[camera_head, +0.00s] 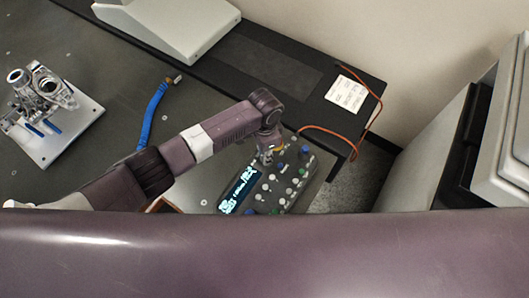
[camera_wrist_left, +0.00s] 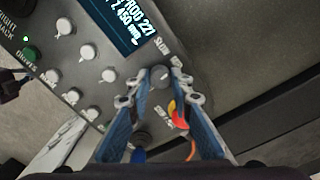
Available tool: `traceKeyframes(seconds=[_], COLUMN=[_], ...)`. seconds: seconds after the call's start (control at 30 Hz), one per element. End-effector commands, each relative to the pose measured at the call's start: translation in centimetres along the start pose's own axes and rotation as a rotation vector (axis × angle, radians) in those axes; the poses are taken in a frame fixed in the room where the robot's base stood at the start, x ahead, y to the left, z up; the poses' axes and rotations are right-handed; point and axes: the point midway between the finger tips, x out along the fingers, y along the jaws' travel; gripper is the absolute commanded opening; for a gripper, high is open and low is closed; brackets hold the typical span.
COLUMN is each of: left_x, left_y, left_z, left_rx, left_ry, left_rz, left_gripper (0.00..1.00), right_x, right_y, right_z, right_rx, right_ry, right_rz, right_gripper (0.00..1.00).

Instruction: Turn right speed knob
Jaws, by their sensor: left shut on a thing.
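The control panel (camera_head: 238,205) is a dark box with a lit display (camera_head: 239,190), round buttons and knobs. My left gripper (camera_head: 268,158) reaches down to its far edge. In the left wrist view the gripper (camera_wrist_left: 160,88) has its blue fingers on both sides of a small dark round knob (camera_wrist_left: 160,76) with a pale pointer mark. The word "SLOW" is printed beside this knob, and a partly hidden label is on its other side. The fingers are shut on the knob. In the head view my gripper hides the knob. My right gripper is not in view.
A red and yellow part (camera_wrist_left: 178,114) shows between the fingers. Several white buttons (camera_wrist_left: 87,52) and a green one (camera_wrist_left: 30,53) are on the panel. An orange cable (camera_head: 335,132) runs behind it. A metal fixture (camera_head: 45,95) and a blue hose (camera_head: 153,115) are at left.

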Motion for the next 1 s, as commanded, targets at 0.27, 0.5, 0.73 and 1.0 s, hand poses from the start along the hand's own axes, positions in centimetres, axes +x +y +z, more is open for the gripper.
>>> traceKeyframes(seconds=[0.27,0.5,0.73,1.0], left_x=[-0.17,-0.16,-0.14,-0.15], left_y=[-0.08,-0.06,-0.01,0.03], left_z=[-0.16,-0.17,-0.17,-0.17], left_rx=[0.262,0.490,0.692,0.873], left_ry=[0.004,0.004,0.005,0.005], left_rz=[-0.003,-0.004,-0.004,-0.004], left_gripper=[0.00,0.00,0.00,0.00], right_x=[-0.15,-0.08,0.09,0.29], right_y=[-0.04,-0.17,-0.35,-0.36], right_z=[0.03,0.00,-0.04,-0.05], right_rx=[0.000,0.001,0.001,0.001], right_ry=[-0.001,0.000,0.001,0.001], right_rz=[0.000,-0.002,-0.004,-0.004], right_gripper=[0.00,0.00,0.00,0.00])
